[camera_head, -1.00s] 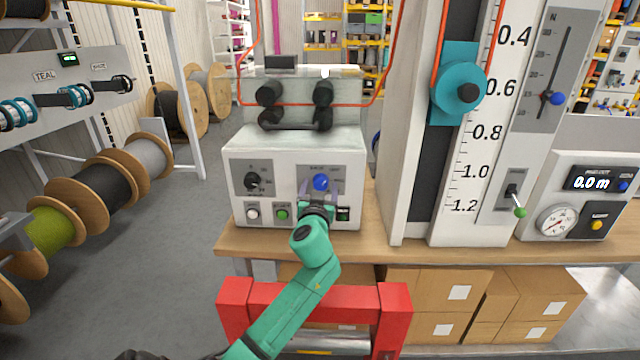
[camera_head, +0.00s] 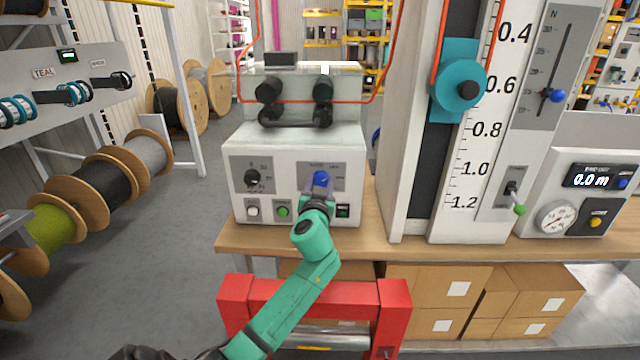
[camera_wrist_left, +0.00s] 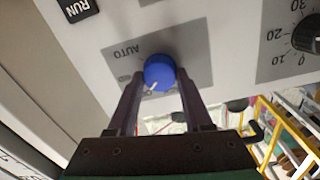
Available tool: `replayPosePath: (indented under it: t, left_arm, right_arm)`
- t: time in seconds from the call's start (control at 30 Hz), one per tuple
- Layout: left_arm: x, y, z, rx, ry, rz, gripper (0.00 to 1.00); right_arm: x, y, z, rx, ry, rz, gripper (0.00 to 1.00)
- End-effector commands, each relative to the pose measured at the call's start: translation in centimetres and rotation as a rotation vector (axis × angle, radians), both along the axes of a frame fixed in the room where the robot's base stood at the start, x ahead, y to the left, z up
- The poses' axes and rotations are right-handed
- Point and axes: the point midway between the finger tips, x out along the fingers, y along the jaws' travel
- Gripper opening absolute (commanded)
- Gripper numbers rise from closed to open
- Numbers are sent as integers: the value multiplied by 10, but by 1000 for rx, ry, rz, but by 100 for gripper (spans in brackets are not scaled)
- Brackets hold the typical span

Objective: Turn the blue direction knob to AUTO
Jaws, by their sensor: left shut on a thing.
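The blue direction knob (camera_head: 320,178) sits on a grey plate on the front of the white control box (camera_head: 293,150). My left gripper (camera_head: 319,189) reaches it from below and in front, shut on the knob with a finger on either side. The wrist view shows the knob (camera_wrist_left: 159,72) between the fingertips of the left gripper (camera_wrist_left: 160,80). A white mark on the knob points down and left in that view. The AUTO label (camera_wrist_left: 127,52) is left of the knob and a little above it there; a second label below AUTO is partly hidden. My right gripper is not in view.
A black knob (camera_head: 252,177) is left on the same box. White (camera_head: 252,211) and green (camera_head: 283,211) buttons and a RUN switch (camera_head: 343,211) sit below. The tall measuring column (camera_head: 405,120) stands close on the right. A red frame (camera_head: 235,290) is below the bench.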

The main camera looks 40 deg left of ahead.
Motion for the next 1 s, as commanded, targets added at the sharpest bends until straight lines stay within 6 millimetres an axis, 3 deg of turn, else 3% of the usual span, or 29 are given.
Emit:
replayPosePath:
  t: [1.0]
  left_arm:
    - [1, -2, 0, 719, 550, -1, 0]
  right_arm:
    - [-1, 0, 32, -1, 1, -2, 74]
